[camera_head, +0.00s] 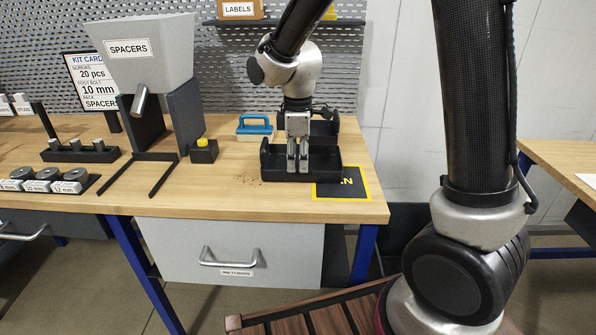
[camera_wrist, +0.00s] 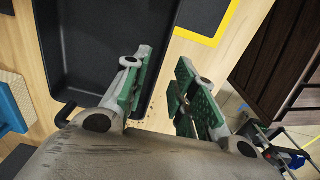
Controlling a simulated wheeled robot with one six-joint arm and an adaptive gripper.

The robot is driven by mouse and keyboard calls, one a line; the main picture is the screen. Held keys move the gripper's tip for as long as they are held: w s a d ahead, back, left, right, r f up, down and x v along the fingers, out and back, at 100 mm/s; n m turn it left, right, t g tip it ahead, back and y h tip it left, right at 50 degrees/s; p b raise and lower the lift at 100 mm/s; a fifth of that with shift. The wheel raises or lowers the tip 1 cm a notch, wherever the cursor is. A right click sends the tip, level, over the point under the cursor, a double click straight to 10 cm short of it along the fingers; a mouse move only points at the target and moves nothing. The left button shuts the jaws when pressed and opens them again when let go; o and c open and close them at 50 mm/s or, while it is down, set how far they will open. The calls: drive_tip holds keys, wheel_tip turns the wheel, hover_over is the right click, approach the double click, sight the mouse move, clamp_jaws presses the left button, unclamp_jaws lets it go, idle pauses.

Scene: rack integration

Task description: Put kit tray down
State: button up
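The black kit tray (camera_head: 330,171) sits at the right end of the wooden bench, its right part over a black mat with a yellow border (camera_head: 357,185). Its raised end walls show in the head view. In the wrist view the tray (camera_wrist: 95,45) fills the upper left. My gripper (camera_head: 298,168) points down at the tray in the head view. In the wrist view my gripper (camera_wrist: 166,62) has its green-padded fingers apart, with bare wood and small brown bits between them. The left finger overlaps the tray's edge; whether it touches is unclear.
A blue-handled box (camera_head: 254,128) and a black button box with a yellow top (camera_head: 204,150) stand left of the tray. The spacers hopper (camera_head: 150,65) is farther left. Small brown bits (camera_head: 250,180) lie by the tray. The bench's right edge is close.

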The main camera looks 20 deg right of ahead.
wheel_tip(320, 180, up, 8)
drive_tip(key=s+d+r+m+t, duration=0.2)
drive_tip(key=s+d+r+m, duration=0.4)
drive_tip(key=d, duration=0.3)
drive_tip(key=s+d+m+t, duration=0.1)
drive_tip(key=s+d+m, duration=0.3)
drive_tip(key=s, duration=0.4)
drive_tip(key=s+d+m+t, duration=0.1)
drive_tip(key=s+d+m, duration=0.3)
drive_tip(key=s, duration=0.4)
drive_tip(key=shift+d+r, duration=0.15)
drive_tip(key=shift+d, duration=0.3)
drive_tip(key=shift+w, duration=0.1)
